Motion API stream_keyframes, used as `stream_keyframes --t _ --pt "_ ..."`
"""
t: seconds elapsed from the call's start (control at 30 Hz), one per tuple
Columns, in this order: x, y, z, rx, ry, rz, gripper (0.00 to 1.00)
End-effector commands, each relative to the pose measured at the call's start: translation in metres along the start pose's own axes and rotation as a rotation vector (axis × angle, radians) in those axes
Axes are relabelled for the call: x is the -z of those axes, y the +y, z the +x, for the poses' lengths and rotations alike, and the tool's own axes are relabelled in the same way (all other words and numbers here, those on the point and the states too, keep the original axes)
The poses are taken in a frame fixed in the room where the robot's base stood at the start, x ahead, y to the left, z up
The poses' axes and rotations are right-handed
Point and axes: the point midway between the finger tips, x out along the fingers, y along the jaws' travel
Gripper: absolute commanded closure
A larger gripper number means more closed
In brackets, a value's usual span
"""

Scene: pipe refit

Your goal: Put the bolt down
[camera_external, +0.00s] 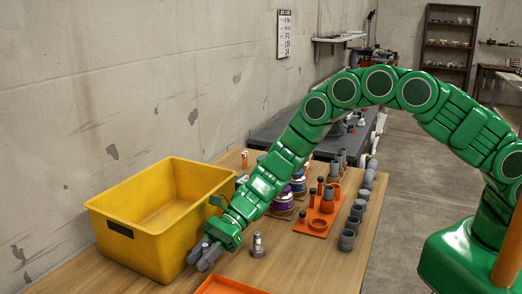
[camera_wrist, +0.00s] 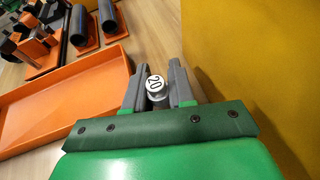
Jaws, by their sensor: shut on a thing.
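In the outside view the bolt is mostly hidden by the grey fingers. I cannot tell if its lower end touches the table.
An orange tray (camera_wrist: 75,97), empty where it shows, lies left in the wrist view; its edge shows at the outside view's bottom (camera_external: 228,284). A silver fitting (camera_external: 258,245) stands right of my gripper. An orange plate (camera_external: 318,216) with grey pipe pieces lies beyond.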

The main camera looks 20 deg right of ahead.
Motion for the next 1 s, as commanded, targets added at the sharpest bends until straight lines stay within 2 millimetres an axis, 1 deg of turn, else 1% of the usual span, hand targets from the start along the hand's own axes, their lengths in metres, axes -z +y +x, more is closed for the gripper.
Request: stream_keyframes --t 0.03,0.07,0.6,1.0 --pt "-0.009 0.0 -0.004 0.001 -0.002 -0.003 1.0" --pt "-0.012 0.001 -0.006 0.001 -0.002 -0.001 1.0" --pt "-0.055 0.042 -0.057 0.001 -0.003 -0.002 1.0" --pt "-0.064 0.089 -0.099 0.001 -0.002 0.0 1.0"
